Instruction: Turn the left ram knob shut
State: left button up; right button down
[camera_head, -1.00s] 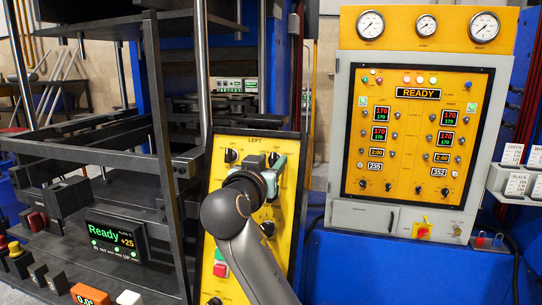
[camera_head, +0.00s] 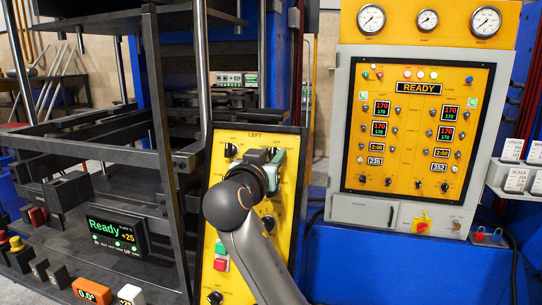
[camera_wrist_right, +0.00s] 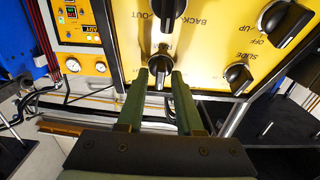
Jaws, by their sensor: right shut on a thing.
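The yellow left panel (camera_head: 290,185), headed LEFT, stands upright in the middle of the head view. My right gripper (camera_head: 272,160) is at its upper right part and hides the knob there. In the right wrist view, where the panel shows upside down, my green fingers (camera_wrist_right: 161,80) are shut on the ram knob (camera_wrist_right: 160,72), one on each side. The knob's exact turn is hard to tell. My left gripper is not in view.
Other black knobs sit close by: an upper-left knob (camera_head: 231,151), a back-out knob (camera_wrist_right: 168,10) and a slide knob (camera_wrist_right: 238,76). Green and red buttons (camera_head: 221,257) are lower on the panel. A grey control cabinet (camera_head: 345,215) stands right; a dark press frame (camera_head: 165,150) stands left.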

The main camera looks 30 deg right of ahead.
jog(key=shift+a+f+m+g+b, duration=0.1)
jog(key=shift+f+m+g+b, duration=0.15)
jog(key=shift+m+b, duration=0.8)
jog(key=m+g+h+b, duration=0.1)
jog(key=m+b, duration=0.1)
jog(key=m, duration=0.1)
jog(key=m+g+b, duration=0.1)
jog(key=m, duration=0.1)
jog(key=shift+r+m+b, duration=0.15)
jog(key=shift+m+b, duration=0.2)
jog(key=shift+b, duration=0.05)
jog(key=shift+w+r+m+g+b, duration=0.15)
jog(key=shift+m+g+b, duration=0.35)
jog(key=shift+m, duration=1.1)
jog(key=shift+g, duration=0.35)
jog(key=c, duration=0.9)
grip_release()
